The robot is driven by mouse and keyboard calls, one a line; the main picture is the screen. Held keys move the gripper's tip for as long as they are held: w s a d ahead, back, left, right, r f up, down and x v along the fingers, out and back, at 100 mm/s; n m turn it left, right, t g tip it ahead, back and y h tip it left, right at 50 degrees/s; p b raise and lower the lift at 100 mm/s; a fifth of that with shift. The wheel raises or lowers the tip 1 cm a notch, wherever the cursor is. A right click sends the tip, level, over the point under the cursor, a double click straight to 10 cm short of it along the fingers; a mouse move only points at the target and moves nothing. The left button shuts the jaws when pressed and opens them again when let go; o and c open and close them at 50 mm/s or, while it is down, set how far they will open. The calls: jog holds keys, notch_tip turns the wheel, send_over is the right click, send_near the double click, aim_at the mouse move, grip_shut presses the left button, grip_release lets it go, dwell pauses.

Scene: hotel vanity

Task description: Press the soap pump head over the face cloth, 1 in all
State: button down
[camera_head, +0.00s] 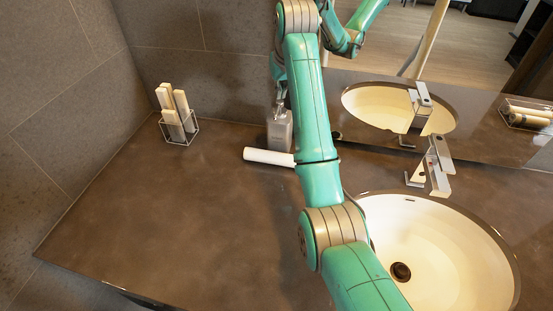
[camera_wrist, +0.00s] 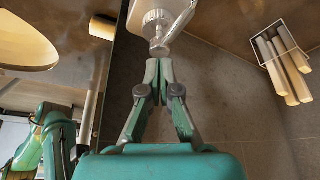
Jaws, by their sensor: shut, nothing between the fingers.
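The grey soap bottle (camera_head: 279,133) stands upright at the back of the counter, partly hidden by my arm. In the wrist view its pale body, ribbed collar (camera_wrist: 158,17) and slanting spout (camera_wrist: 181,17) show at the top. The pump head (camera_wrist: 158,47) is just beyond my fingertips. My gripper (camera_wrist: 159,65) is shut and empty, with its tips close to the pump head; I cannot tell whether they touch. In the head view my gripper (camera_head: 279,109) is above the bottle. A white roll (camera_head: 268,157), likely the face cloth, lies in front of the bottle, its right end against my arm's outline.
A wire holder (camera_head: 180,131) with upright cream items stands at the back left, also in the wrist view (camera_wrist: 282,55). A sink (camera_head: 440,250) with a tap (camera_head: 436,168) is at the right. A mirror reflects the sink. The left counter (camera_head: 170,220) is clear.

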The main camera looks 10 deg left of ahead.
jog(key=shift+f, duration=1.3)
jog(key=shift+r, duration=1.55)
notch_tip(320, 180, up, 6)
dwell(0.6)
